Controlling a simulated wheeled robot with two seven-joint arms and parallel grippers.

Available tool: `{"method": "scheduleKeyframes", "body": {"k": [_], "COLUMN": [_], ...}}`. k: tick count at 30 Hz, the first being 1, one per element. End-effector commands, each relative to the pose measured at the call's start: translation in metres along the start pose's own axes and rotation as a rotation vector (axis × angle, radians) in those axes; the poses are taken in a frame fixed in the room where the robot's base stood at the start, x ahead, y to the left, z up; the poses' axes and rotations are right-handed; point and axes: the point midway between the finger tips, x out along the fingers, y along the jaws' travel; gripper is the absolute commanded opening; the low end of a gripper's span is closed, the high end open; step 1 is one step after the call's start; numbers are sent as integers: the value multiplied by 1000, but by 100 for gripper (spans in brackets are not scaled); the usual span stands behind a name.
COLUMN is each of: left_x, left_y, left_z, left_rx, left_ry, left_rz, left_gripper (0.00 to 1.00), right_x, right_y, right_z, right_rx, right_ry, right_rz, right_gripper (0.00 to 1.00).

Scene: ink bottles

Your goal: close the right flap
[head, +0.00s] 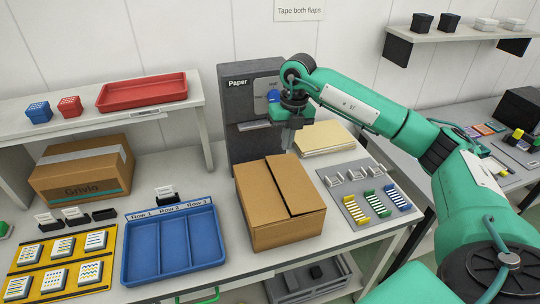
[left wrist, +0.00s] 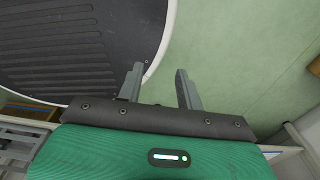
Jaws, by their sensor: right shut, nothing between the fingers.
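The brown cardboard box (head: 285,236) stands on the table in the middle of the head view. Its left flap (head: 259,195) lies over the left half of the top. Its right flap (head: 295,182) covers the right half, and a dark seam runs between the two. Whether the right flap lies fully flat is hard to tell. My right gripper (head: 287,150) is shut and empty, pointing down just above the box's back edge. Whether its tips touch the right flap is unclear. My left gripper (left wrist: 158,82) is open and empty in the left wrist view, away from the box.
A dark paper dispenser (head: 240,95) stands behind the box. A blue tray (head: 128,262) is to its left, and a rack with coloured strips (head: 352,210) is to its right. A taped box (head: 85,185) sits farther left. A paper stack (head: 325,136) lies behind.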

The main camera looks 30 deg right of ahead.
Motion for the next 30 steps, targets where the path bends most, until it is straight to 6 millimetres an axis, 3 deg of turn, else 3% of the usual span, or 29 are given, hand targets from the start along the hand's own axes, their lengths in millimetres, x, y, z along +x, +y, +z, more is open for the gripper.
{"method": "scheduleKeyframes", "body": {"k": [4, 12, 18, 24, 30], "left_x": [-14, -35, -50, -53, -53], "left_y": [4, -9, -12, -11, -8], "left_z": [-8, -6, -6, -6, -6], "left_rx": [2, 2, -1, -1, -1], "left_ry": [9, 5, 2, 2, 2], "left_rz": [5, -9, -13, -12, -9], "left_gripper": [36, 36, 36, 36, 36], "right_x": [25, 83, 113, 127, 129], "right_y": [1, 1, 1, 1, 1], "right_z": [-1, -1, -1, 0, 0], "right_rx": [0, 0, 1, -1, -1], "right_ry": [6, 5, 4, 1, 0], "right_rz": [-1, 0, 1, 1, 2], "right_gripper": [0, 0, 0, 0, 0]}}
